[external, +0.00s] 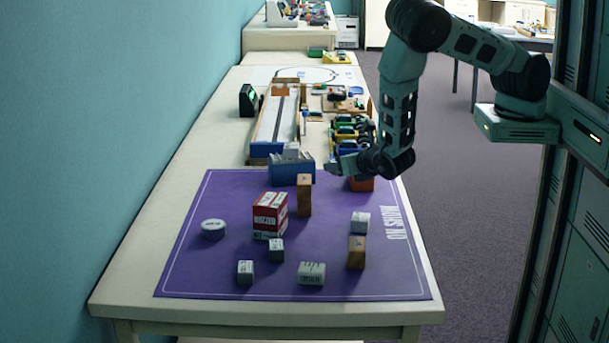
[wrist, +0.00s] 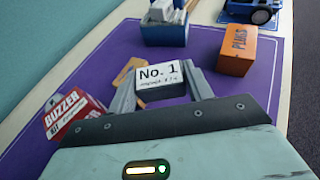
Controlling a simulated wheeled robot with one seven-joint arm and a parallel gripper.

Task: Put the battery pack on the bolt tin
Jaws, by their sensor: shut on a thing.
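My gripper (wrist: 160,88) is shut on a small dark block with a white face marked "No. 1" (wrist: 160,76). I take this block for the battery pack, but its smaller print is unreadable. In the external view my gripper (external: 333,169) is above the far right part of the purple mat, and the held block is hard to make out there. A round, low, pale tin (external: 213,229) stands at the mat's left; it may be the bolt tin, but its label is unreadable.
A red and white buzzer kit box (external: 269,216) stands mid-mat, with an upright tan block (external: 305,195) behind it. Several small pale blocks stand nearer. An orange "PLUGS" box (wrist: 237,50) and a blue bin (external: 292,171) are at the far edge. The mat's (external: 195,275) left front is clear.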

